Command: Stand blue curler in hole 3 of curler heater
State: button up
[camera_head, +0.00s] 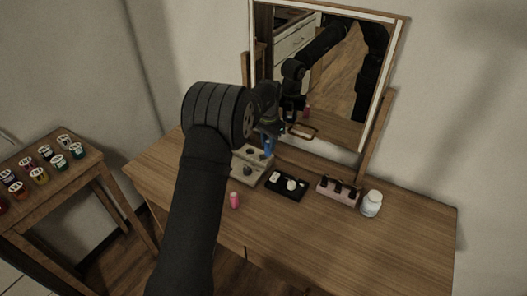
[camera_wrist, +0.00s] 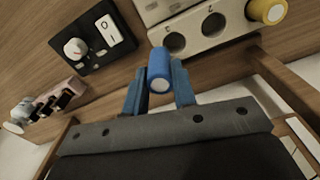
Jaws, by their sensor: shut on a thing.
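My gripper (camera_wrist: 159,83) is shut on the blue curler (camera_wrist: 159,70), which sits between its two blue fingers with a pale end face towards the wrist camera. In the head view the blue curler (camera_head: 268,146) hangs below my gripper (camera_head: 269,130), over the back part of the curler heater (camera_head: 239,176). A yellow curler (camera_wrist: 268,10) stands at the heater's right end. The hole labels are too small to read surely.
A pink curler (camera_head: 235,200) stands on the dressing table (camera_head: 300,235) in front of the heater. A black switch panel (camera_head: 287,185), a pink holder (camera_head: 338,191) and a white jar (camera_head: 372,203) are to the right. The mirror (camera_head: 350,75) rises behind. The table's front right is clear.

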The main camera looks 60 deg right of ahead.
jog(key=shift+w+d+f, duration=0.1)
jog(key=shift+w+f, duration=0.25)
jog(key=shift+f, duration=0.55)
jog(key=shift+w+d+f, duration=0.1)
jog(key=shift+w+f, duration=0.3)
jog(key=shift+f, duration=0.45)
jog(key=shift+w+f, duration=0.35)
jog(key=shift+f, duration=0.55)
jog(key=shift+f, duration=0.15)
jog(key=o, duration=1)
notch_tip(320, 180, up, 12)
jog(key=shift+r, duration=0.2)
